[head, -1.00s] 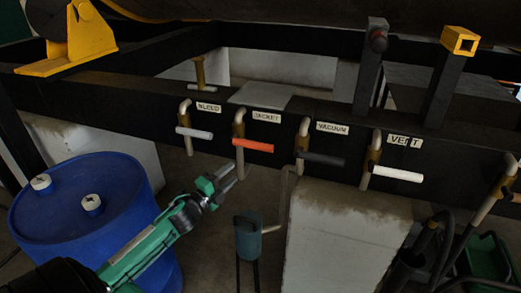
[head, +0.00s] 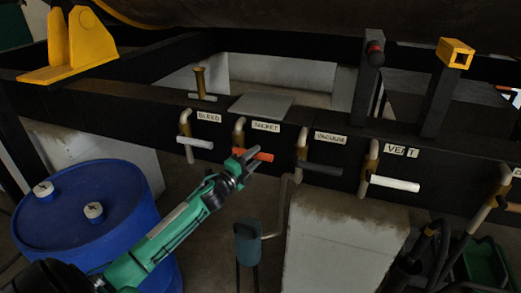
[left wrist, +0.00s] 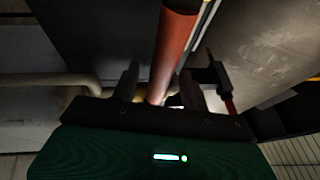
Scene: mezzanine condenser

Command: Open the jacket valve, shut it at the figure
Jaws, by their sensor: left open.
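The jacket valve's orange-red handle (head: 266,156) juts from its brass-coloured body (head: 239,130) below the JACKET label (head: 266,126) on the black beam. The handle lies roughly level, like its neighbours. My left gripper (head: 250,160) is open at the handle and hides part of it in the head view. In the left wrist view the handle (left wrist: 176,40) runs down between the two open fingers (left wrist: 172,82), with a gap showing on either side. I see no readable gauge or figure. My right gripper is out of view.
The bleed valve handle (head: 195,142) is close on the left, the dark vacuum handle (head: 320,168) close on the right, and the white vent handle (head: 395,183) farther right. A blue drum (head: 125,235) stands below left. A grey-blue cup-like vessel (head: 247,243) stands below.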

